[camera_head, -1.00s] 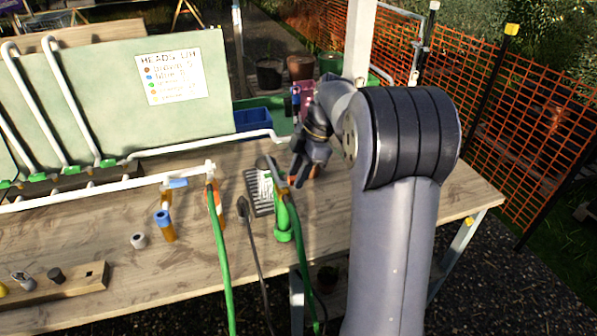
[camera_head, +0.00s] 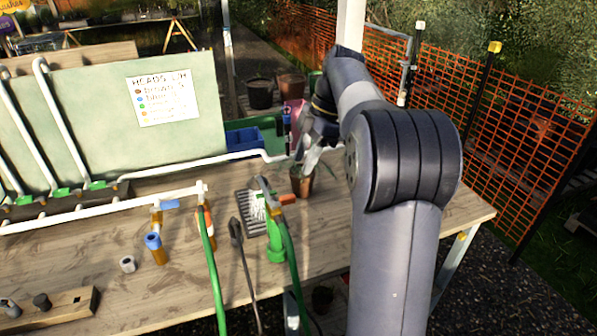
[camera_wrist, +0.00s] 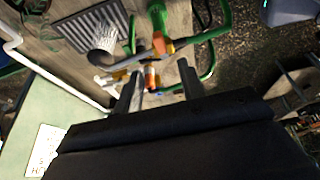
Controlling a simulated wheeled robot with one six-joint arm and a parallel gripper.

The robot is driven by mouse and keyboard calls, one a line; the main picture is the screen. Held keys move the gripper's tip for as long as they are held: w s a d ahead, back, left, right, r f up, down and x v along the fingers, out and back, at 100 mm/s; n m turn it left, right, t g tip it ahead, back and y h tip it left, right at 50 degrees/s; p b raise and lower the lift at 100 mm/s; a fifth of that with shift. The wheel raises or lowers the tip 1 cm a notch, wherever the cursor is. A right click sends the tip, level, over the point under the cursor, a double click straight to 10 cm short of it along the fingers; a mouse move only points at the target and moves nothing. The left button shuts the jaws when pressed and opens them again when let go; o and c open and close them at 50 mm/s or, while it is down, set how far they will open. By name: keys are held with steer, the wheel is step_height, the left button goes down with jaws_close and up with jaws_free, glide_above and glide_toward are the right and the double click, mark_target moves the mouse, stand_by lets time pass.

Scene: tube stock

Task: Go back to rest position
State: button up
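My gripper (camera_head: 308,152) is above the back right part of the wooden bench, partly hidden by my own arm. In the wrist view my gripper (camera_wrist: 158,82) has its two dark fingers spread apart. An orange and white piece (camera_wrist: 151,77) shows between the fingers, seemingly beyond them rather than held. A small terracotta pot (camera_head: 302,187) stands on the bench just below my gripper.
The bench (camera_head: 190,275) holds a green fitting with hose (camera_head: 275,240), a grey rack (camera_head: 247,212), an orange tube with blue cap (camera_head: 156,250) and white pipes (camera_head: 105,203). A green board (camera_head: 95,130) stands behind. Orange fencing (camera_head: 510,125) is at right.

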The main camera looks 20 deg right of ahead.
mark_target(288, 196)
steer(key=shift+d+r, duration=0.1)
steer(key=shift+r, duration=0.25)
steer(key=shift+f, duration=0.1)
steer(key=x, duration=1)
steer(key=shift+f, duration=0.3)
